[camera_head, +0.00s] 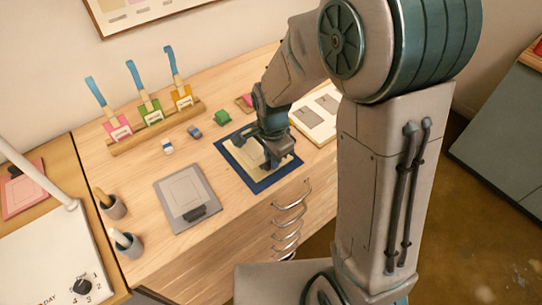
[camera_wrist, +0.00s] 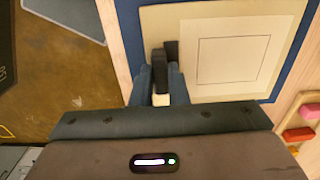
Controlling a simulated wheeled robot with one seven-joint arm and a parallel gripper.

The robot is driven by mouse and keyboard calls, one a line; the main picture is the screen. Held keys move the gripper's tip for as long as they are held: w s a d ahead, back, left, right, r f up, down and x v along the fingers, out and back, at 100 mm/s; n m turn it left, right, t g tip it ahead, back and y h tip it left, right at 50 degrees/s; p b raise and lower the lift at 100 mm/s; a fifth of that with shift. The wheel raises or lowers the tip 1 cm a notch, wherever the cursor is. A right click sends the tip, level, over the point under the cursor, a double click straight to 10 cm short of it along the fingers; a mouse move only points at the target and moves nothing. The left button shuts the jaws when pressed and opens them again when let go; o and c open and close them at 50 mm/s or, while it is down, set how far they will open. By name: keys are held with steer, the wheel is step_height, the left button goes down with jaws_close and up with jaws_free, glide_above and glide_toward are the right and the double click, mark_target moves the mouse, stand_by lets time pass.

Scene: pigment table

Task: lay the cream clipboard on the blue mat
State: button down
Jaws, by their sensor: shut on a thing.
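The cream clipboard (camera_wrist: 206,87) lies over the blue mat (camera_wrist: 282,85), with a paler sheet with a thin square outline on it. In the head view the clipboard (camera_head: 247,161) is inside the dark blue border of the mat (camera_head: 263,186). My gripper (camera_head: 274,160) is above its front right part and hides some of it. In the wrist view my gripper (camera_wrist: 161,80) is shut on the clipboard's dark clip at its edge. Whether the board rests fully on the mat or hovers just above it, I cannot tell.
A grey clipboard (camera_head: 184,197) lies left of the mat. A green block (camera_head: 222,117) and small blue (camera_head: 195,132) and white (camera_head: 168,147) pieces lie behind. A wooden rack (camera_head: 155,130) holds blue-handled tools.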

steer(key=shift+f, duration=0.2)
steer(key=c, duration=1.4)
jaws_free()
steer(key=shift+r, duration=0.1)
step_height(320, 180, up, 12)
steer(key=s+d+r+n+t, duration=0.3)
steer(key=s+d+n, duration=0.8)
steer(key=s, duration=0.2)
steer(key=shift+d, duration=0.35)
